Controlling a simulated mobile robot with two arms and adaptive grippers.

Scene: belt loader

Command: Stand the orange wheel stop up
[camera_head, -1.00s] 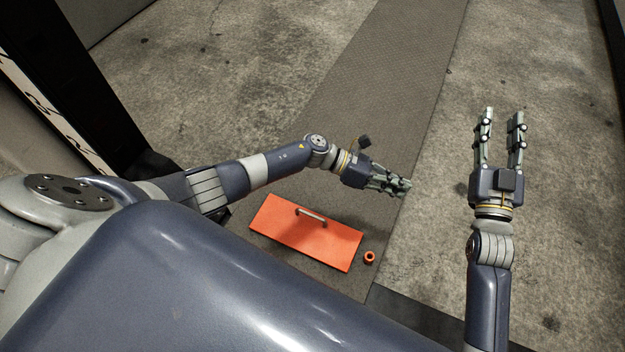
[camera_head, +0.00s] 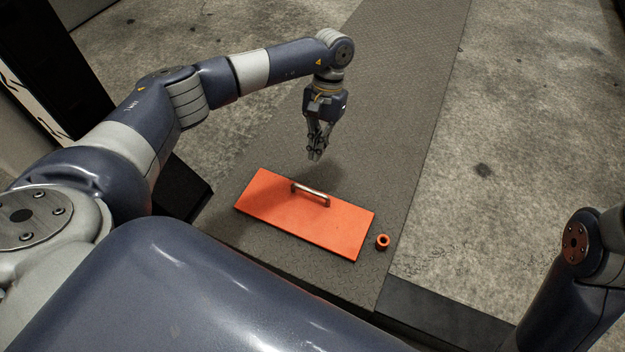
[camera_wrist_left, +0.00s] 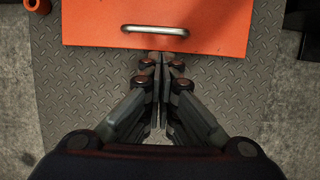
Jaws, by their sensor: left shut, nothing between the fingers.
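The orange wheel stop (camera_head: 300,222) is a flat rectangular plate lying down on the dark tread-plate belt. A metal bar handle (camera_head: 311,194) stands on its upper face near the far long edge. My left gripper (camera_head: 315,157) points down above the belt, just beyond the handle, shut and empty. In the left wrist view the closed fingers (camera_wrist_left: 157,62) end close to the handle (camera_wrist_left: 155,30), with the orange plate (camera_wrist_left: 215,28) beyond. They do not hold the handle. My right gripper is out of the head view; only part of that arm shows.
A small orange ring (camera_head: 382,242) lies just right of the plate; it also shows in the left wrist view (camera_wrist_left: 38,5). The tread-plate strip (camera_head: 400,90) runs away clear behind the plate. Concrete floor (camera_head: 520,130) is free to the right. A black post stands at left.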

